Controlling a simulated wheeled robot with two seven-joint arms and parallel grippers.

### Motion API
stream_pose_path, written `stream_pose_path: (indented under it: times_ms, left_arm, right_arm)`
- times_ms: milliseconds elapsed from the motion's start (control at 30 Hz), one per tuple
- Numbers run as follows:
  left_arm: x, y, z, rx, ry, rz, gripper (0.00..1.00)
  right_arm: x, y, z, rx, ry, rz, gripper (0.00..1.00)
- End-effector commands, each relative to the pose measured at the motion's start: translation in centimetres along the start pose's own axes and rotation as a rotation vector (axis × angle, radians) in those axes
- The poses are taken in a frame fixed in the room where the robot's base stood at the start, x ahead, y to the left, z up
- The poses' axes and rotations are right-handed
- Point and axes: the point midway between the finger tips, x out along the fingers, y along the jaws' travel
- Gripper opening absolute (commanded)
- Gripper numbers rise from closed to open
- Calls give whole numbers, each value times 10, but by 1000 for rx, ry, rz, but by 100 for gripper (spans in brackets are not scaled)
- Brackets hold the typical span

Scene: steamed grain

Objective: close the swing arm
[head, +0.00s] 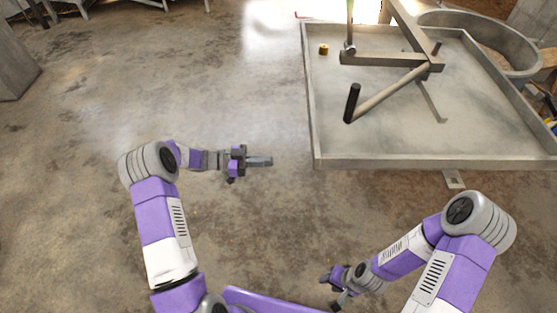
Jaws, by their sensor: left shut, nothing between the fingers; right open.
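The swing arm (392,92) is a grey-brown bar over a shallow grey tray (440,163) at the upper right. It slants down to the left from a bracket (434,64) and ends in an upright black handle (352,103) near the tray's left side. My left gripper (268,161) is shut and empty, pointing right, in front of the tray's left edge and apart from it. My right gripper (333,290) is open and empty at the bottom, well away from the handle. Nothing touches the swing arm.
A horizontal beam (375,59) and a vertical rod (350,25) stand over the tray. A round grey basin (500,35) is behind at right. A concrete block (14,70) stands far left. The floor between is clear.

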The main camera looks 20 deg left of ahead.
Motion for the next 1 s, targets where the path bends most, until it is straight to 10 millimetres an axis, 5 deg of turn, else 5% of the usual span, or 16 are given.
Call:
stream_pose_path:
  times_ms: [500, 1000]
  left_arm:
    - [104, 0, 2, 0, 1, 1, 0]
    - [126, 0, 0, -1, 0, -2, 0]
  right_arm:
    - [18, 7, -1, 0, 0, 0, 43]
    - [21, 8, -1, 0, 0, 0, 43]
